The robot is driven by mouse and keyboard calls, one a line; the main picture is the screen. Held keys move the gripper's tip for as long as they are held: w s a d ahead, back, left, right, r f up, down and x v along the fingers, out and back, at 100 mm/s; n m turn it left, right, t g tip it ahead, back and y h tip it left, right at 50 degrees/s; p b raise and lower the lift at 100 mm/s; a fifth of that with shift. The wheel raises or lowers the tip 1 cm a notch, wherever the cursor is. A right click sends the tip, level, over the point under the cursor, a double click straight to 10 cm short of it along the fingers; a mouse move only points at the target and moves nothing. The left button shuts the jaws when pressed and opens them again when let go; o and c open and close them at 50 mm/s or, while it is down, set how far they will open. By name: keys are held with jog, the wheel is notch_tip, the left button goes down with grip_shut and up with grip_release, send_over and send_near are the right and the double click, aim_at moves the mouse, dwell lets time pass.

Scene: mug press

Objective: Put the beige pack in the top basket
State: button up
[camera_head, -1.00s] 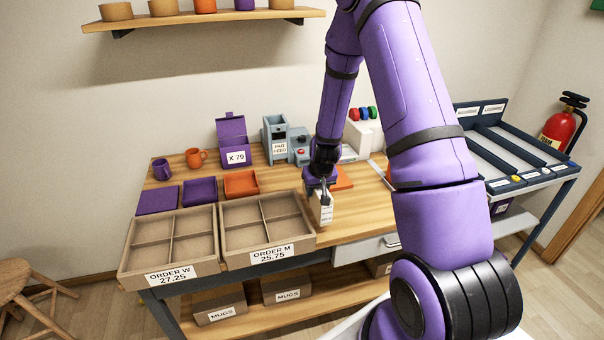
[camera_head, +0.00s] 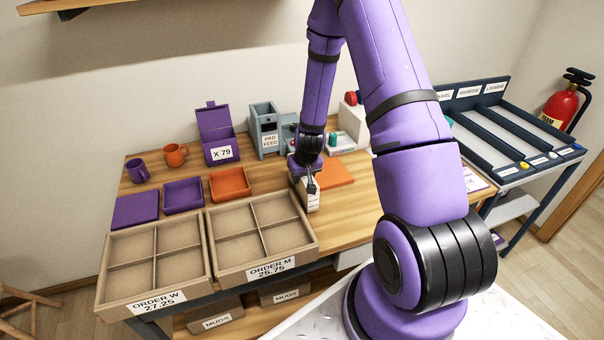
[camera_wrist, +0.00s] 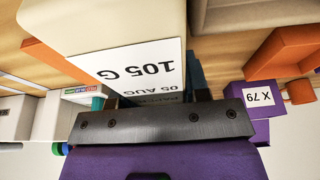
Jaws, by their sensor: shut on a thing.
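The beige pack (camera_head: 313,202) hangs upright in my gripper (camera_head: 312,186), just right of the ORDER M tray, at the table's front part. In the wrist view the pack (camera_wrist: 110,22) fills the upper left, and its white label reads 105 G and 05 AUG. My gripper is shut on the pack; its fingertips are mostly hidden in the wrist view. I cannot tell whether the pack touches the table. I cannot make out a top basket in these views.
The ORDER W tray (camera_head: 105,262) and ORDER M tray (camera_head: 213,228), each divided into compartments, stand left of the pack. Behind are an orange tray (camera_head: 231,183), a purple X 79 box (camera_head: 221,150) and the grey pad feed (camera_head: 264,128). An orange mat (camera_head: 337,174) lies behind the pack.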

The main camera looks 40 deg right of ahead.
jog(key=shift+f, duration=0.2)
jog(key=shift+f, duration=0.2)
jog(key=o, duration=1.1)
jog(key=shift+o, duration=0.2)
jog(key=shift+r, duration=0.1)
